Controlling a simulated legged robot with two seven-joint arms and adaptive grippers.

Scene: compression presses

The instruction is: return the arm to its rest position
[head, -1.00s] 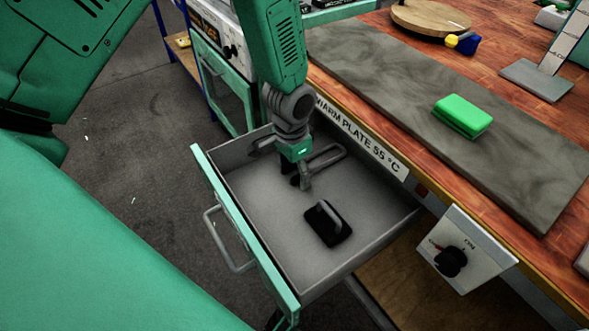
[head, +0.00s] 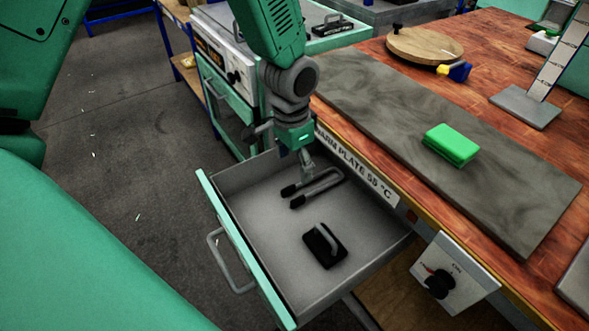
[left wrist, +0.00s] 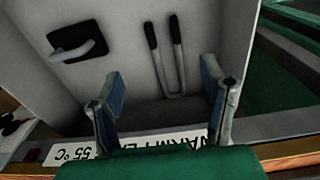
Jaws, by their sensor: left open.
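My left gripper (head: 300,157) is above the back part of the open drawer (head: 262,262), near the table's edge. In the left wrist view its two fingers (left wrist: 163,100) are spread wide with nothing between them. A U-shaped pair of tongs with black tips (head: 320,186) lies on the drawer floor just below the gripper; in the left wrist view the tongs (left wrist: 180,75) show beyond the fingertips, apart from them. A black block with a grey handle (head: 324,245) lies nearer the drawer's front corner. My right gripper is not in view.
A grey warm plate (head: 400,115) with a green block (head: 451,144) lies on the wooden table. A knob panel (head: 455,278) juts out beside the drawer. A green-fronted cabinet (head: 222,100) stands behind the drawer.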

